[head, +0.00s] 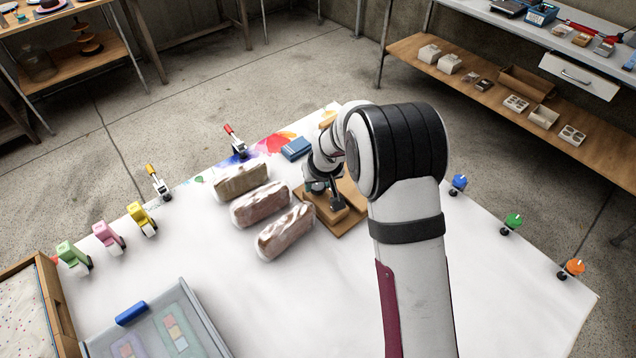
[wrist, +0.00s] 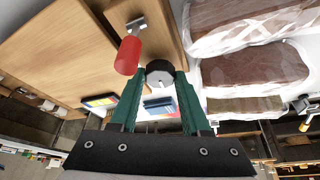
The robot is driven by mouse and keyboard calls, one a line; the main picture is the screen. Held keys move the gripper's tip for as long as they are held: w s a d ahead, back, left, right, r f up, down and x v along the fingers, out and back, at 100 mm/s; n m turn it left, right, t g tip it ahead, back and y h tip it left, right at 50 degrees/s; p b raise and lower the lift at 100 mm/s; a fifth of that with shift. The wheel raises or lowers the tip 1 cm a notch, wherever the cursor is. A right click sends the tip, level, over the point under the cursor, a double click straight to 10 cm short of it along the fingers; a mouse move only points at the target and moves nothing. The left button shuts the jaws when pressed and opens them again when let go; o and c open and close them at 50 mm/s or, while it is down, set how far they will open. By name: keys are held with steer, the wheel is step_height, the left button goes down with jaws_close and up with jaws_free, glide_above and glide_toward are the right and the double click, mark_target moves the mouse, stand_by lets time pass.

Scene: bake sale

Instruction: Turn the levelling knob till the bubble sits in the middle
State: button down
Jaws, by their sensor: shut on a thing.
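A dark round knob (wrist: 160,68) with a pale lower face sits between the green fingertips of my gripper (wrist: 160,78) in the wrist view. The gripper is shut on it. In the head view my gripper (head: 318,188) reaches down to a wooden stand (head: 350,222) on the white table; my arm hides part of the stand, and I cannot make out the knob there. The stand's wood (wrist: 65,45) fills the upper left of the wrist view. A red cylinder (wrist: 127,56) on a metal fitting is just left of the knob. I cannot make out the bubble in either view.
Several wrapped loaves (head: 262,204) lie close left of the stand. A blue box (head: 296,148) lies behind it. Clamps with coloured handles line the table edges. A lidded tray (head: 200,318) stands at front left. The white table (head: 310,310) is clear in front.

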steer(key=shift+c, duration=1.9)
jaws_free()
steer(key=v, duration=1.5)
steer(key=shift+r, duration=0.4)
steer(key=shift+s, duration=0.1)
steer(key=s+d+m+g, duration=0.2)
steer(key=s+d+m, duration=0.2)
steer(key=s, duration=1.1)
steer(key=s+d+r+m+g, duration=0.1)
steer(key=s+d+m, duration=0.4)
steer(key=s, duration=1.1)
steer(key=shift+d+g, duration=0.2)
steer(key=shift+g, duration=0.6)
